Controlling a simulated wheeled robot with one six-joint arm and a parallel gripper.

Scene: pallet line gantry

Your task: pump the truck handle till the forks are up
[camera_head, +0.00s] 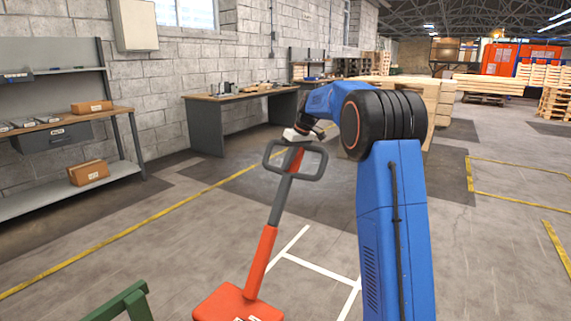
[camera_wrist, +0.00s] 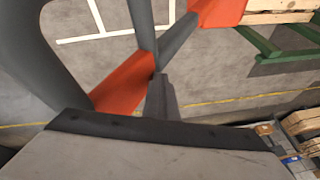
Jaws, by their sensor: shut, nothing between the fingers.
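The pallet truck's handle is a dark grey loop (camera_head: 316,162) on a grey and orange shaft (camera_head: 262,262), tilted a little to the right. The orange truck body (camera_head: 238,303) is at the bottom edge, cut off. My gripper (camera_head: 297,137) is shut and empty at the top of the loop; I cannot tell whether it touches. In the wrist view my dark fingers (camera_wrist: 160,97) are together close by the orange part inside the loop (camera_wrist: 126,84), with the truck body (camera_wrist: 220,12) beyond. The forks are not visible, so their height cannot be told.
A green frame (camera_head: 122,301) stands at the bottom left, near the truck. A workbench (camera_head: 240,95) and shelving (camera_head: 75,128) line the wall. Wooden pallets (camera_wrist: 278,10) show beyond the truck body in the wrist view.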

